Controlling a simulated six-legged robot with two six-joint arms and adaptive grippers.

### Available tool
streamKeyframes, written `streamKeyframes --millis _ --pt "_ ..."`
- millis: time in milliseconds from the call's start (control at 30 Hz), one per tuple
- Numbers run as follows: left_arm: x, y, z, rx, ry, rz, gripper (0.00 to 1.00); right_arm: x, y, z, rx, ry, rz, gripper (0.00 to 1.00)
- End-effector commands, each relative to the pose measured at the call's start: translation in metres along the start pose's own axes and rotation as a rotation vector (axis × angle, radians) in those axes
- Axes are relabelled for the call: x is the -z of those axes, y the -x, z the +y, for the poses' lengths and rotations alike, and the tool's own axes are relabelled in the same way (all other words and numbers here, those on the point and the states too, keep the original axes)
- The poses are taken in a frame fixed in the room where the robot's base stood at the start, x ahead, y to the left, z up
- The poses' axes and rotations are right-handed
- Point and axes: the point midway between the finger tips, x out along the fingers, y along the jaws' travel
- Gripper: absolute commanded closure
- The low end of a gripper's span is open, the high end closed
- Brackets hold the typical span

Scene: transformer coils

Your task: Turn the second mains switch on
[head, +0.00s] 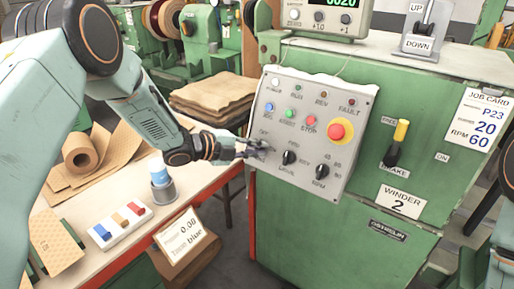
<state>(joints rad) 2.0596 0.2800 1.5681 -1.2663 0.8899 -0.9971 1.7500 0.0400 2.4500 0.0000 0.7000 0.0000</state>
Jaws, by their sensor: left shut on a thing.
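The sloping grey control panel (312,128) is on the front of the green machine labelled WINDER 2. My left gripper (262,150) is at the panel's lower left, shut on the leftmost rotary switch, which its fingers mostly hide. Small lettering, seemingly OFF, shows just above the fingers. I cannot tell which way this switch points. A black selector knob (289,157) is just right of the gripper, and another black knob (321,171) is farther right. Several lamps and buttons sit above them. My right gripper is not in view.
A red emergency button (337,132) on a yellow base is at the panel's right. A yellow-tipped brake lever (397,140) stands right of the panel.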

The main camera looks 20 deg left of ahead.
Motion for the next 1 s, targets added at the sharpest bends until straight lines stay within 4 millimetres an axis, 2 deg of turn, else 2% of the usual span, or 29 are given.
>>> streamKeyframes --millis 33,233,267,500,833,1000 --pt "-0.006 0.001 -0.002 0.003 0.002 -0.015 1.0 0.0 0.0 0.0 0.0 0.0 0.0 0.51" --pt "-0.006 0.001 -0.003 0.004 0.001 -0.016 1.0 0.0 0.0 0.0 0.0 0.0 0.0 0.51" --pt "-0.006 0.001 -0.003 0.004 0.001 -0.016 0.88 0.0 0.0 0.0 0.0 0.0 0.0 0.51" --pt "-0.006 0.001 -0.003 0.004 0.002 -0.016 0.68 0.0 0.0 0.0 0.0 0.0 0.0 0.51" --pt "-0.003 0.001 -0.002 0.002 0.0 -0.009 0.67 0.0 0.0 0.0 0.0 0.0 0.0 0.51" --pt "-0.005 0.017 -0.002 0.003 0.002 -0.011 0.67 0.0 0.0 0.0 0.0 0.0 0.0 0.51"
